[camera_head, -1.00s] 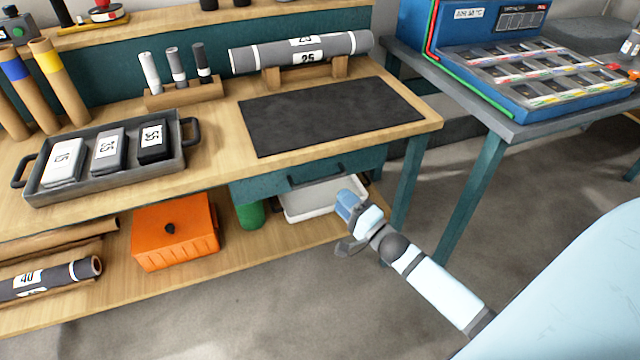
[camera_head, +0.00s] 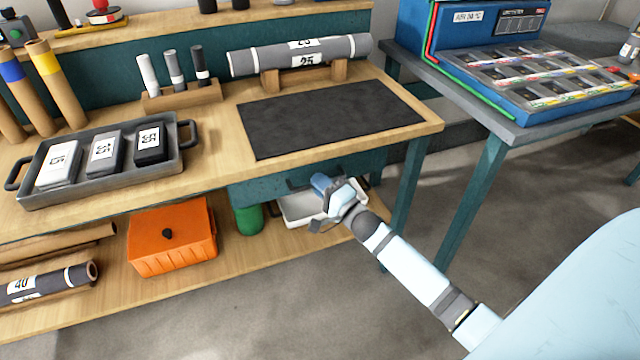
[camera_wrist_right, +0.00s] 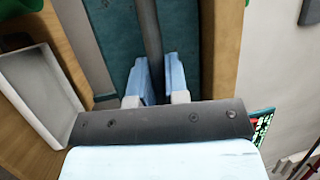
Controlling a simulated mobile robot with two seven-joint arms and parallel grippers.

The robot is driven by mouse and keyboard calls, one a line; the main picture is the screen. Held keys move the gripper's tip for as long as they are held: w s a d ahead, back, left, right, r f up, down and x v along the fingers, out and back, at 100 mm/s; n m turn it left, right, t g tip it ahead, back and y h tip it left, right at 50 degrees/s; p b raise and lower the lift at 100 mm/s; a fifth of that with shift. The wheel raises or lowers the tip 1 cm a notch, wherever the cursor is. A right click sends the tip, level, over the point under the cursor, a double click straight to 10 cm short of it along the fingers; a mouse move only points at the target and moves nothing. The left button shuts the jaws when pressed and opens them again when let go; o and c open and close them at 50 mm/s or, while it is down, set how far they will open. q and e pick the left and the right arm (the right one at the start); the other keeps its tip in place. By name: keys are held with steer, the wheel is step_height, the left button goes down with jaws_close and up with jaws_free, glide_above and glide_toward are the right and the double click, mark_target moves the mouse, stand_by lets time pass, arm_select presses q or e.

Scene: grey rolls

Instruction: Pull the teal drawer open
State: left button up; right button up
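The teal drawer (camera_head: 262,191) sits under the workbench top, its front flush below the edge. Its dark bar handle (camera_head: 299,183) is partly hidden by my right gripper (camera_head: 322,187). In the right wrist view the handle (camera_wrist_right: 147,30) runs down the picture across the teal drawer front (camera_wrist_right: 122,40). The pale blue fingers of my right gripper (camera_wrist_right: 157,78) stand apart, one on each side of the bar. I see no clear grip on it. My left gripper is not in view.
A white bin (camera_head: 298,207), a green cylinder (camera_head: 249,219) and an orange box (camera_head: 172,238) stand on the lower shelf. A teal bench leg (camera_head: 408,190) rises right of the drawer. A black mat (camera_head: 330,115) lies on the benchtop. Floor in front is clear.

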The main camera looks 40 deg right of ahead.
jaws_close()
arm_select(q)
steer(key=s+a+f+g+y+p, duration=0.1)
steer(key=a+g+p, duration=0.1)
steer(key=p, duration=0.4)
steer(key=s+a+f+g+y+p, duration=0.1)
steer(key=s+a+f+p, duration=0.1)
steer(key=p, duration=0.4)
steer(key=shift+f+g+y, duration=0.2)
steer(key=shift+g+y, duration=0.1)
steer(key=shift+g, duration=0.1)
arm_select(e)
steer(key=s+a, duration=0.2)
steer(key=s, duration=1)
steer(key=s+a, duration=0.3)
steer(key=s, duration=0.8)
steer(key=shift+s+a, duration=0.3)
steer(key=shift+s, duration=0.05)
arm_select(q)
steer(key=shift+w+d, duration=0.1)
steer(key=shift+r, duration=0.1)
arm_select(e)
steer(key=o, duration=0.7)
jaws_free()
